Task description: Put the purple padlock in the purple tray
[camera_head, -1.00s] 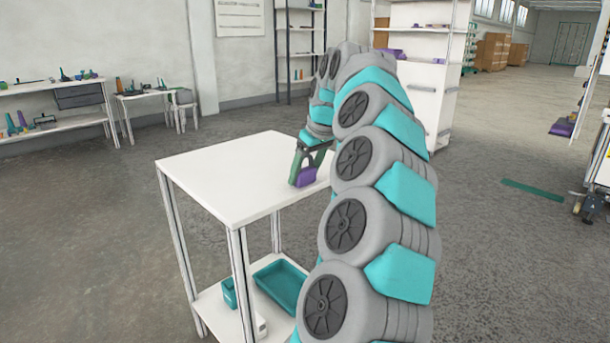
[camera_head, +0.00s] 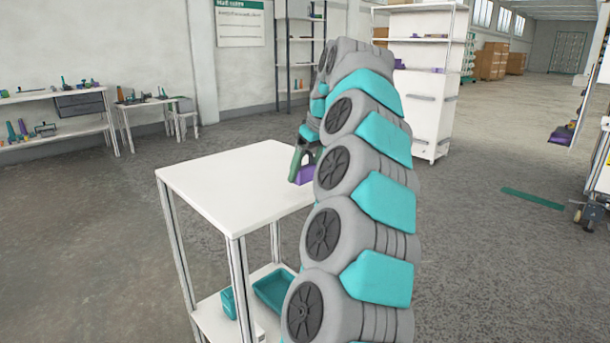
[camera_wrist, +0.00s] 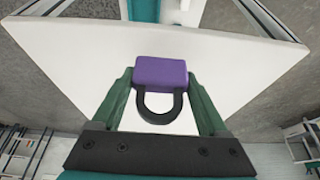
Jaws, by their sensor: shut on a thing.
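The purple padlock (camera_head: 305,175) is in my gripper (camera_head: 307,170) over the right part of the white table top. In the wrist view the purple body (camera_wrist: 161,72) sits between the two green fingertips of my gripper (camera_wrist: 160,77), with its dark shackle (camera_wrist: 160,117) pointing back toward the palm. My gripper is shut on it. I cannot tell whether the padlock touches the table. No purple tray can be made out for certain; a small purple thing (camera_head: 560,135) lies on a rack at the right edge, and small purple shapes (camera_head: 399,64) show on the back shelf.
The white table (camera_head: 225,185) is otherwise bare where visible. A teal bin (camera_head: 275,292) and a smaller teal container (camera_head: 228,302) are on its lower shelf. A white cabinet (camera_head: 425,115) stands behind. Cluttered benches (camera_head: 60,135) are at the left. Open floor lies right.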

